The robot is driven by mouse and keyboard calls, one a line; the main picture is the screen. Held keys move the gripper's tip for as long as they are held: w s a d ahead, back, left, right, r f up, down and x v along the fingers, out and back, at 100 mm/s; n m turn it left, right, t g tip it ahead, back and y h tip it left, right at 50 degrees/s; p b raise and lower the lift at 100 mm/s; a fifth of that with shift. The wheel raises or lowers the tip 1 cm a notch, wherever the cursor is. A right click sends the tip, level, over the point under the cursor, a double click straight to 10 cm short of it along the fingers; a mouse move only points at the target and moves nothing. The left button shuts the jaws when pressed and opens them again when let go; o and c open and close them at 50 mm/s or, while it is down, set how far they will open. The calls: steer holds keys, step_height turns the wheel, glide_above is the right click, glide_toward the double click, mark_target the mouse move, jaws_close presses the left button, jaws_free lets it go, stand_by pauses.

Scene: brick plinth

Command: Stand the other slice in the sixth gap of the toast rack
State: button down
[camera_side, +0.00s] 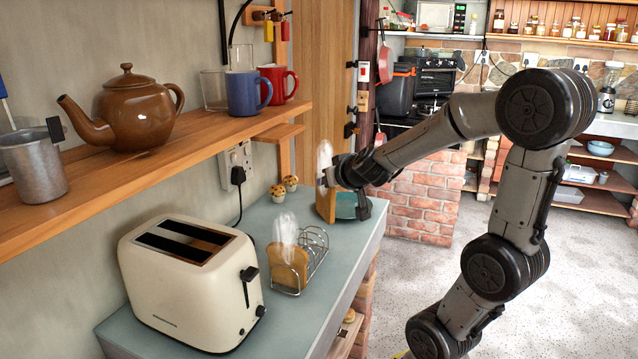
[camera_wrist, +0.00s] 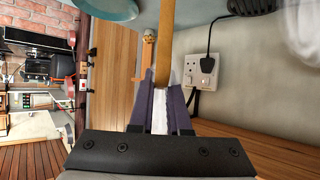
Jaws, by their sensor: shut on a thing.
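My gripper (camera_side: 331,181) is shut on a slice of toast (camera_side: 325,206) at the far end of the counter. The slice is upright, with pale steam above it. In the wrist view the slice (camera_wrist: 166,40) shows edge-on between my fingers (camera_wrist: 158,80). A teal plate (camera_side: 352,207) is close by the slice; I cannot tell whether they touch. The wire toast rack (camera_side: 318,250) stands on the counter nearer the side camera. Another slice (camera_side: 286,270) stands upright at its near end, also steaming. The rack's other gaps look empty.
A cream toaster (camera_side: 190,290) stands left of the rack. Two muffins (camera_side: 284,187) sit by the wall. A wooden shelf (camera_side: 190,150) with a teapot (camera_side: 130,110) and mugs overhangs the wall side. Counter between rack and plate is clear.

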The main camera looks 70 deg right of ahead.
mark_target(318, 175)
steer(key=shift+s+a+r, duration=0.3)
steer(key=shift+s+a, duration=0.15)
steer(key=shift+s, duration=0.05)
steer(key=shift+w+d+n+t, duration=0.3)
steer(key=shift+w+d, duration=0.95)
steer(key=shift+w, duration=0.25)
steer(key=shift+w+d+f+y, duration=0.4)
steer(key=shift+w+d+f, duration=0.1)
steer(key=shift+w+d, duration=0.35)
steer(key=shift+w+d+r+n, duration=0.1)
steer(key=shift+d+r+n, duration=0.2)
steer(key=shift+r, duration=0.4)
steer(key=shift+w+d+r+n+t, duration=0.1)
steer(key=shift+r+n+t, duration=0.05)
steer(key=shift+r, duration=0.35)
steer(key=shift+w+r+n+t, duration=0.1)
steer(key=shift+r+n+t, duration=0.05)
steer(key=shift+r, duration=0.3)
steer(key=shift+w+r+n+y, duration=0.1)
steer(key=shift+r+n+y, duration=0.2)
steer(key=shift+r+y, duration=0.35)
steer(key=shift+s+a+f+n+t+y, duration=0.2)
steer(key=shift+a+f+n+t+y, duration=0.15)
steer(key=shift+f, duration=1.1)
steer(key=shift+s+a+f+n+t+y, duration=0.25)
steer(key=shift+a+f, duration=0.25)
steer(key=shift+f, duration=0.9)
steer(key=shift+s+a+f+n+t+y, duration=0.2)
steer(key=shift+a+f+n+y, duration=0.2)
steer(key=shift+f, duration=1.05)
